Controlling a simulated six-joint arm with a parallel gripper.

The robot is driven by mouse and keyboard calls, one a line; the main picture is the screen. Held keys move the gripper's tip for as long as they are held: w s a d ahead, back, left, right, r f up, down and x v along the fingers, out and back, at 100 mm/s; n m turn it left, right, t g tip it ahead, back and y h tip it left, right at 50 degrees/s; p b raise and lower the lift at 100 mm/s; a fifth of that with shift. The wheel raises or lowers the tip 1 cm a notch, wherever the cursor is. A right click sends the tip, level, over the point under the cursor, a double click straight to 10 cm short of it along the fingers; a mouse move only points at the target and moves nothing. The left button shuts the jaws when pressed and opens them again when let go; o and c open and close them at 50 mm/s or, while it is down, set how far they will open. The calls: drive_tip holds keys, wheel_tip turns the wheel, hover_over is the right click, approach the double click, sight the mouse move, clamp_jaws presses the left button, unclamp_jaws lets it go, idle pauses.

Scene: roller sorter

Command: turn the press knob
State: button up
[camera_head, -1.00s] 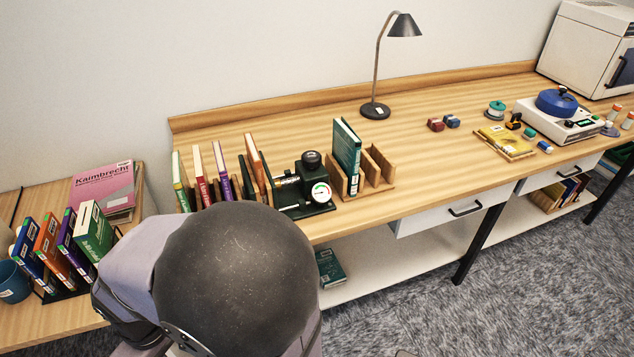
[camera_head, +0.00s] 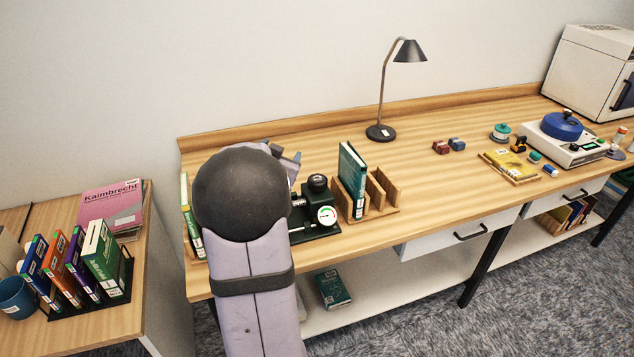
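The press (camera_head: 325,231) is a small dark green device near the front edge of the wooden bench, with a round white gauge (camera_head: 326,215) on its front. Its black knob (camera_head: 318,182) sits on top, upright and in clear view. My gripper (camera_head: 291,162) shows only in part, as grey pieces behind my arm's dark round joint, just left of the knob in the picture. It looks apart from the knob. My arm hides the fingers and the press's left end, so I cannot tell whether the gripper is open or shut.
A wooden rack (camera_head: 381,190) holding a teal book (camera_head: 352,177) stands close right of the press. A green book (camera_head: 191,220) shows left of my arm, which hides the books beside it. A black lamp (camera_head: 381,132) stands behind.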

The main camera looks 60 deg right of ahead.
sight(317, 180)
drive_tip(key=s+f, duration=0.3)
drive_tip(key=s+f+n+g, duration=0.1)
drive_tip(key=s+f, duration=0.2)
drive_tip(key=s+f+n+g+b, duration=0.1)
drive_tip(key=s+f, duration=0.1)
drive_tip(key=f, duration=0.1)
drive_tip(key=shift+s+d, duration=0.25)
drive_tip(key=shift+s, duration=0.15)
drive_tip(key=shift+p+x, duration=1)
drive_tip(key=shift+x, duration=2.65)
drive_tip(key=shift+c, duration=0.5)
drive_tip(key=shift+r, duration=0.1)
drive_tip(key=c, duration=0.9)
